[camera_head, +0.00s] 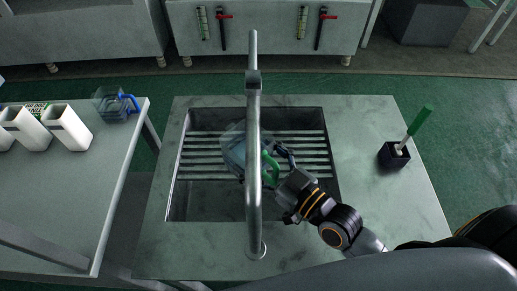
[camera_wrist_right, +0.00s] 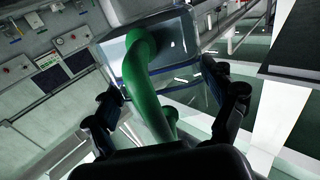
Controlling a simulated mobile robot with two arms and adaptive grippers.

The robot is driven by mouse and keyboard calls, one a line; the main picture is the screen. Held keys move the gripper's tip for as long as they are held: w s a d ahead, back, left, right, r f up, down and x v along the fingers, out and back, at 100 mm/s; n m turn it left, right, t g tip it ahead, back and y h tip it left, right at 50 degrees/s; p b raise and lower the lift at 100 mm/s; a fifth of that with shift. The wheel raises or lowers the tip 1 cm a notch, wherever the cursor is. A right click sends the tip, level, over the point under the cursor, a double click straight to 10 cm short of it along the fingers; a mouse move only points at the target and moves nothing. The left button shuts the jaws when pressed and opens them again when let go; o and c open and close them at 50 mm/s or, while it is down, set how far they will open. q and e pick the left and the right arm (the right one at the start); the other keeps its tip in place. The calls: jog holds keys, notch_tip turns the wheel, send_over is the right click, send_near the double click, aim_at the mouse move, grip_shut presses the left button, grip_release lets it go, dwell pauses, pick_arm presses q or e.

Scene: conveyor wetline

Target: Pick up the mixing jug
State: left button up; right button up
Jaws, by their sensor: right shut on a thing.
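The mixing jug (camera_head: 234,146) is clear with a green handle (camera_head: 270,168). It is over the slatted rack in the sink, partly hidden behind the tap. My right gripper (camera_head: 281,162) is at the green handle, at the jug's right side. In the right wrist view the green handle (camera_wrist_right: 146,85) runs between the two fingers (camera_wrist_right: 163,92), and the clear jug body (camera_wrist_right: 160,55) is beyond them. The gripper is shut on the handle. Whether the jug touches the rack I cannot tell. My left gripper is not in view.
The steel tap (camera_head: 253,160) stands upright across the middle of the sink (camera_head: 185,205). A dark holder with a green-handled brush (camera_head: 393,154) is on the right of the counter. On the left table are white containers (camera_head: 66,128) and a clear jug with a blue handle (camera_head: 113,104).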

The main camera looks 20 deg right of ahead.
jog(key=shift+s+a+r, duration=0.25)
jog(key=shift+s+r, duration=0.05)
jog(key=shift+s, duration=0.2)
jog(key=shift+s+a+r, duration=0.2)
jog(key=shift+s+r, duration=0.1)
jog(key=shift+s, duration=0.2)
jog(key=shift+d, duration=0.1)
